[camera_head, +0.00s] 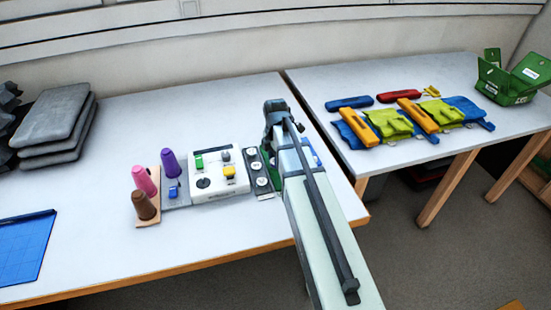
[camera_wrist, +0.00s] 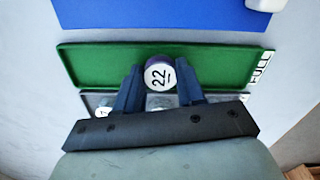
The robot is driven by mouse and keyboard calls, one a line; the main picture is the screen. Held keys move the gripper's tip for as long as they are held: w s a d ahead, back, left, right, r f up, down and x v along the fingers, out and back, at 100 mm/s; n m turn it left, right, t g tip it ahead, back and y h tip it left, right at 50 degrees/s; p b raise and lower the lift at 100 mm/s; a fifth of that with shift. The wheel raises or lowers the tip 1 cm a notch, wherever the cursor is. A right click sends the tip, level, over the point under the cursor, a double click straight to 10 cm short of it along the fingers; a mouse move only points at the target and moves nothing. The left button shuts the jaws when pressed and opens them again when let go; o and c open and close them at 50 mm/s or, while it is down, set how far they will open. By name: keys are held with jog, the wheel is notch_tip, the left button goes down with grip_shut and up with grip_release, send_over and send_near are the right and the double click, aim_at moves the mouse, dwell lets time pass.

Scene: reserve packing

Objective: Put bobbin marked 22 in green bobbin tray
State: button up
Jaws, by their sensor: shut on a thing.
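The bobbin marked 22 (camera_wrist: 159,74) has a white top with black digits and a purple side. My gripper (camera_wrist: 159,70) is shut on it, one dark finger on each side. In the wrist view the bobbin overlaps the near part of the green bobbin tray (camera_wrist: 100,65); I cannot tell whether it touches the tray floor. The rest of the tray's visible floor is bare, and its right end has a label reading FULL. In the head view, my gripper (camera_head: 274,135) partly covers the green tray (camera_head: 270,172), and the held bobbin cannot be made out.
A grey tray with white-topped bobbins (camera_head: 261,181) lies directly beside the green tray. A white machine (camera_head: 216,175) stands left of it, with purple, pink and brown cones (camera_head: 145,180) beyond. A blue surface (camera_wrist: 170,12) lies past the green tray. The table's front edge is close.

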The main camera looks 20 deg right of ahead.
jog(key=shift+f, duration=0.15)
jog(key=o, duration=1)
notch_tip(320, 180, up, 12)
jog(key=shift+r, duration=0.15)
dwell(0.3)
